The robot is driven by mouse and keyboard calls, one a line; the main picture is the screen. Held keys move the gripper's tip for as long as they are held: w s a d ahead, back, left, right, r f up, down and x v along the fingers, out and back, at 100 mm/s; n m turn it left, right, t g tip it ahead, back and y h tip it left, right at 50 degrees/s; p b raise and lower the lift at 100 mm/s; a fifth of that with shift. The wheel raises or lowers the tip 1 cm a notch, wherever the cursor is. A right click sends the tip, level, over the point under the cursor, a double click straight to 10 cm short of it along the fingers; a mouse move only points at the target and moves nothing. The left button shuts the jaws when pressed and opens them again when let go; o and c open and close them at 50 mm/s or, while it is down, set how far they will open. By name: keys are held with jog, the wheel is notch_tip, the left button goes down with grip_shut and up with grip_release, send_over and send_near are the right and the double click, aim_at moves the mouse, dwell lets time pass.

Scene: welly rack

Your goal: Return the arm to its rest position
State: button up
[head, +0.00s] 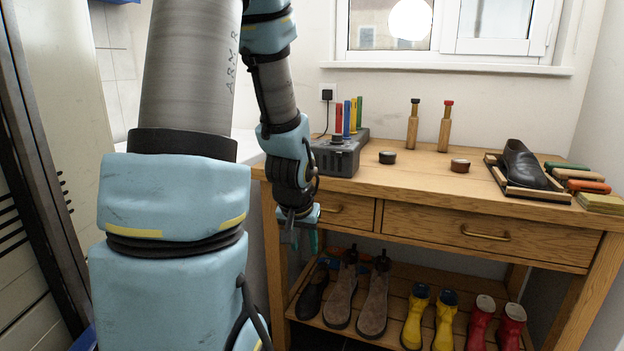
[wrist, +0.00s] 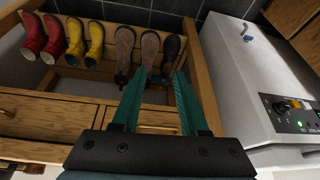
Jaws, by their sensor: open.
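My gripper (head: 303,236) hangs in front of the left end of the wooden bench in the head view, pointing down. In the wrist view its two teal fingers (wrist: 162,100) are apart with nothing between them. My blue and grey arm fills the left of the head view. The gripper is beside the bench's left drawer and above the lower shelf, apart from the shoes. In the head view its fingertips are partly hidden.
The wooden bench (head: 408,190) holds a boot dryer (head: 340,158), tins, brushes and a black shoe (head: 522,165). Its lower shelf holds brown boots (head: 375,300), yellow wellies (head: 445,318) and red wellies (head: 510,325). A white appliance (wrist: 245,75) stands close at the right in the wrist view.

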jog(key=s+a+r+n+g, duration=0.1)
jog(key=s+a+r, duration=0.15)
jog(key=s, duration=0.25)
jog(key=s+a+r+n+g, duration=0.1)
jog(key=s+a+g, duration=0.15)
jog(key=s, duration=0.25)
notch_tip(320, 180, up, 12)
jog(key=p, duration=1.2)
jog(key=shift+w+t+y, duration=0.15)
jog(key=shift+t+y, duration=0.2)
jog(key=shift+y, duration=0.05)
